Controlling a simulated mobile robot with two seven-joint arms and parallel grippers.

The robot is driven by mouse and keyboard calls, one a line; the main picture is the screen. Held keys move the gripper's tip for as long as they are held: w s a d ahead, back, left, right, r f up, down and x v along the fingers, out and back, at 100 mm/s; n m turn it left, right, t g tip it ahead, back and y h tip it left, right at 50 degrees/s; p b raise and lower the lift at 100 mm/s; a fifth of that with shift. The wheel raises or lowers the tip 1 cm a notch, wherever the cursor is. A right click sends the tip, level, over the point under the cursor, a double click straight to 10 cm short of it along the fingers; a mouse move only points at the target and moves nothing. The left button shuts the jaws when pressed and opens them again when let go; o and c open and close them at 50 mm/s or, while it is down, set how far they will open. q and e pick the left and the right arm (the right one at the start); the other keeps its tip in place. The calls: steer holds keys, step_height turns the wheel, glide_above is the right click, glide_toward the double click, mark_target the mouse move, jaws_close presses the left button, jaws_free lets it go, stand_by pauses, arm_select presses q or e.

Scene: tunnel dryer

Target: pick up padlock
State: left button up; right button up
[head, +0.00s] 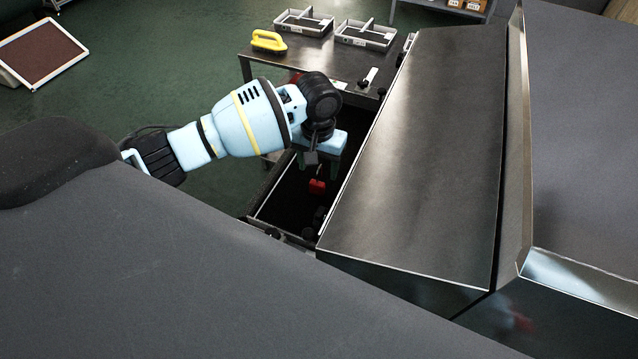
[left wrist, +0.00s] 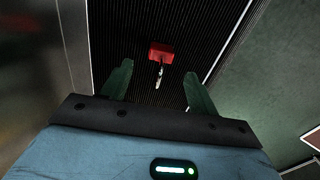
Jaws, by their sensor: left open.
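The padlock has a red body (head: 317,186) and lies on the dark floor of an open drawer-like tray (head: 265,196). In the left wrist view the padlock (left wrist: 161,52) lies on black ribbed lining, with its pale metal shackle pointing toward my gripper. My left gripper (head: 312,160) reaches down over the tray from the left. In the left wrist view its two green fingers (left wrist: 157,73) are spread apart and empty. The shackle appears between and beyond the fingertips; the exact height gap cannot be told. My right gripper is not in view.
A large sloped metal panel (head: 430,140) rises right beside the tray. Some small dark items sit at the tray's near end. Green floor lies open at left.

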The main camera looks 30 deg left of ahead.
mark_target(318, 182)
arm_select(q)
steer(key=shift+w+f, duration=0.1)
steer(key=shift+f, duration=0.7)
steer(key=f, duration=0.5)
steer(key=shift+s, duration=0.2)
steer(key=c, duration=1.1)
